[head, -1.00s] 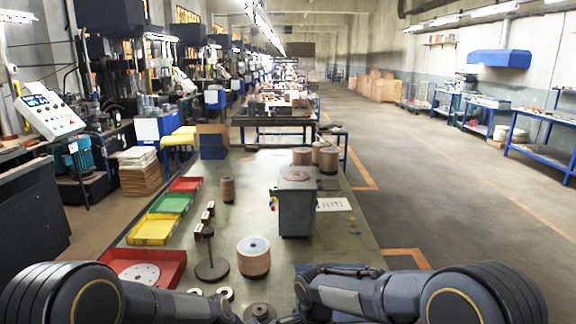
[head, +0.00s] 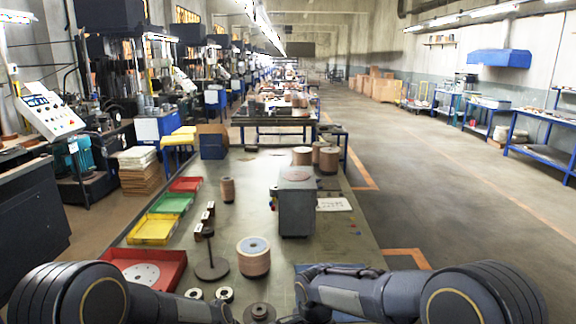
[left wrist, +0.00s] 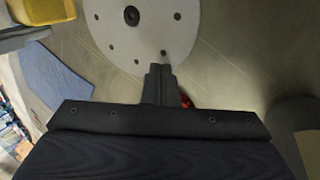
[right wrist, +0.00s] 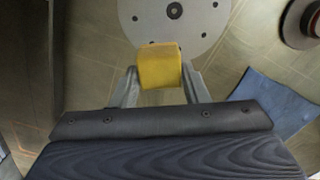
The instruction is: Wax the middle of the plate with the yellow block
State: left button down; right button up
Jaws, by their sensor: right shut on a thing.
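The plate, a pale round disc with a dark centre hole and several small holes, shows in the left wrist view (left wrist: 165,38) and the right wrist view (right wrist: 202,25). My right gripper (right wrist: 162,82) is shut on the yellow block (right wrist: 160,66), which overlaps the plate's edge, off the centre hole; I cannot tell whether they touch. The block also seems to show at the corner of the left wrist view (left wrist: 48,12). My left gripper (left wrist: 160,72) is shut with its fingers together at the plate's edge. Both grippers and this plate are hidden in the head view.
A blue cloth (right wrist: 282,97) lies beside the plate. On the bench stand a red tray (head: 172,258) with a pale disc, yellow (head: 150,230) and green trays, a spindle stand (head: 211,267), a disc stack (head: 253,260) and a grey machine (head: 296,208).

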jog(key=shift+w+a, duration=0.9)
jog(key=shift+a, duration=0.2)
jog(key=shift+w+a, duration=0.9)
jog(key=shift+a, duration=0.15)
jog(key=shift+f, duration=2.4)
